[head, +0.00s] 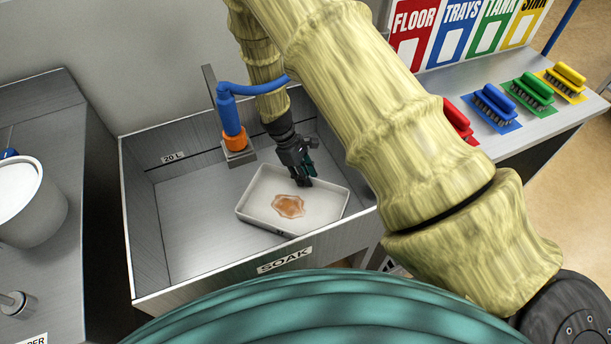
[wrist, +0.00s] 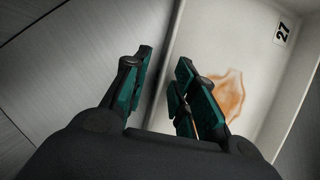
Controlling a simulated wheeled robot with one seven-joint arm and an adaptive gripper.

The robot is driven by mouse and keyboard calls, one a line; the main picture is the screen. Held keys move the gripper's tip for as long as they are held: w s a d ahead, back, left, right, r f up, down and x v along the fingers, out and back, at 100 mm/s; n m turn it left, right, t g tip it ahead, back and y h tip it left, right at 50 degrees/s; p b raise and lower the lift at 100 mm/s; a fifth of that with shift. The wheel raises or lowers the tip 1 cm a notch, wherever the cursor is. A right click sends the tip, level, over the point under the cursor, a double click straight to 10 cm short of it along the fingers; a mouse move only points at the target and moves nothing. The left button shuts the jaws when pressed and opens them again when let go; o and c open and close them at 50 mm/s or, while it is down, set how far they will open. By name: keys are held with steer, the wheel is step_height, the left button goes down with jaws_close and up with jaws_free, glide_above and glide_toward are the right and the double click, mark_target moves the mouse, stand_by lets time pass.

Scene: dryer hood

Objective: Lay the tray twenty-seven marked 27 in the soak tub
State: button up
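The white tray (head: 322,206) with an orange-brown stain lies inside the grey soak tub (head: 195,235), toward its right side, and appears to rest flat on the floor. In the wrist view the tray (wrist: 215,45) shows a black 27 label (wrist: 283,33) on its inner side. My gripper (head: 303,181) is at the tray's far rim. In the wrist view my gripper (wrist: 165,88) has its two teal fingers apart, one on each side of the tray's wall. A gap shows between the fingers and the wall. The tub's front carries a SOAK label (head: 285,260).
A blue pipe with an orange collar (head: 235,139) stands at the tub's back wall. A grey bucket (head: 33,210) sits on the left counter. Red, blue (head: 495,103), green and yellow brushes lie on the right counter. The tub's left floor is clear.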

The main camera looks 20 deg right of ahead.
steer(key=b+v, duration=0.1)
steer(key=v, duration=1)
steer(key=shift+r, duration=0.3)
steer(key=shift+a, duration=0.15)
